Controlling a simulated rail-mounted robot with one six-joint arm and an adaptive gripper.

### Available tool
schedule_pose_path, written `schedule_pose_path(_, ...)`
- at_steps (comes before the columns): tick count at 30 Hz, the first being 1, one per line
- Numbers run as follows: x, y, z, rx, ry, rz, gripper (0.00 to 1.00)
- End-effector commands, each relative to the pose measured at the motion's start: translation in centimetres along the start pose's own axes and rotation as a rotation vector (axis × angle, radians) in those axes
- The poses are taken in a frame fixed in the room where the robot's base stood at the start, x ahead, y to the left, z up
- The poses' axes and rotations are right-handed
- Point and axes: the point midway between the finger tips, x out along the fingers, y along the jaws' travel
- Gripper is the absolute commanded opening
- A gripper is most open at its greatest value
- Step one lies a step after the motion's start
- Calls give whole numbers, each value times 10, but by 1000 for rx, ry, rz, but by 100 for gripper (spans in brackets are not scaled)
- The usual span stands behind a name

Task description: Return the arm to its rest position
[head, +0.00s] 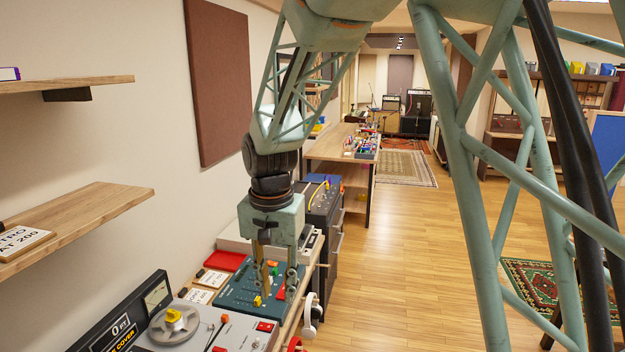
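My gripper (277,288) hangs from my pale green arm, left of centre in the head view, with its fingers pointing down. The fingers stand apart, with part of a panel showing between them, and I see nothing held. The tips are over or close to a dark teal control panel (237,288) with coloured knobs and switches. I cannot tell whether they touch it.
A grey device with a round dial (174,324) and a black meter box (122,318) stand in front on the bench. Headphones (311,314) hang at its right edge. Wooden shelves (85,215) jut from the left wall. The wooden floor (420,240) is open.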

Motion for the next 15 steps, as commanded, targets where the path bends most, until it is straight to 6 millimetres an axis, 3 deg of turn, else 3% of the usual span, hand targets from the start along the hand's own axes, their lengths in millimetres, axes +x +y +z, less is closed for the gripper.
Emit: schedule_pose_path(15,-59,98,20,-16,33,-1,25)
